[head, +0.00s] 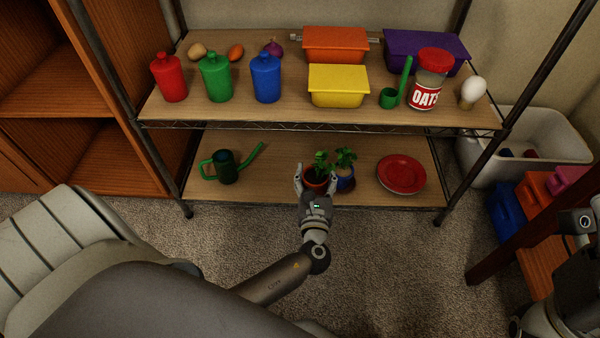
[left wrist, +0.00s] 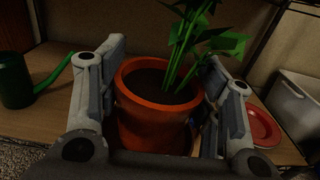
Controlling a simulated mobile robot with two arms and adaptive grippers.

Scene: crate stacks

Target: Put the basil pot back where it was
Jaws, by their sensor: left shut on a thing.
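A plant in an orange-red pot (head: 317,179), which I take for the basil pot, is at the front of the lower shelf. My left gripper (head: 316,184) is shut on this pot, with a finger on each side of it. In the left wrist view the pot (left wrist: 152,118) stands upright between the fingers, with dark soil and green leaves (left wrist: 190,40). I cannot tell whether its base touches the shelf. A second plant in a blue pot (head: 345,183) is close beside it on the right. My right gripper is not in view; only part of my right arm shows at the lower right.
On the lower shelf (head: 290,150) stand a green watering can (head: 225,168) to the left and red plates (head: 401,174) to the right. The upper shelf above holds bottles, bins and an oats jar (head: 427,80). A white tub (head: 540,130) stands right of the rack.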

